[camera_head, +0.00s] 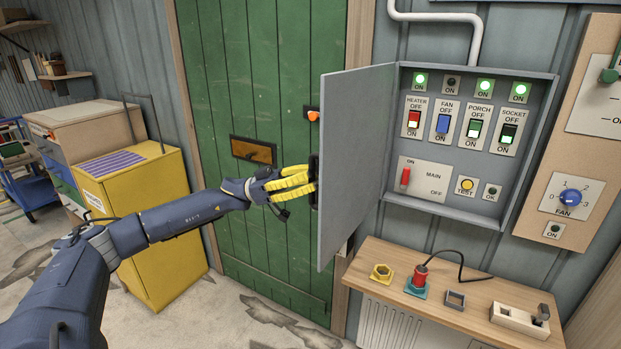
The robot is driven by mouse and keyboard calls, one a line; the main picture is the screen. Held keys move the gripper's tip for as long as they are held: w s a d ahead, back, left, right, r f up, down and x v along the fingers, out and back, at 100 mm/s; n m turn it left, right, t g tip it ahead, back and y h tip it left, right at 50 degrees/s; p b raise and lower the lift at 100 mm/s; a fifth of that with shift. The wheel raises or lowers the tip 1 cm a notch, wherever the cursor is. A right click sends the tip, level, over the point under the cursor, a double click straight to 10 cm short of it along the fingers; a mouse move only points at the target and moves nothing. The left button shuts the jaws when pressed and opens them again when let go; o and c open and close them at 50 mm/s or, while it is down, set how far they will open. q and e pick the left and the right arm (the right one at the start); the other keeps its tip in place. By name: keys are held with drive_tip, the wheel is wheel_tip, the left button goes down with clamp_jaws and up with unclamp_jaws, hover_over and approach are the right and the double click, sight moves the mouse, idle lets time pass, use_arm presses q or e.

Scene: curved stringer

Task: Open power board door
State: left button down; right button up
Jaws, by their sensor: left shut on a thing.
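The power board (465,155) is a grey box on the wall. Its grey door (358,150) stands swung out to the left, and the switches inside are in plain view. My left gripper (308,184) has yellow fingers and is shut on the dark door handle (314,168) at the door's free edge. The fingers partly hide the handle. Inside the board are the heater, fan, porch and socket switches, a red-levered main switch (405,177) and a yellow test button (466,184). My right gripper is not in view.
A fan dial panel (568,198) is at the right. A green door (255,90) and yellow cabinet (150,220) stand left.

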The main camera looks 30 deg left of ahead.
use_arm(q)
drive_tip(key=c, duration=1.4)
unclamp_jaws()
drive_tip(key=v, duration=1.2)
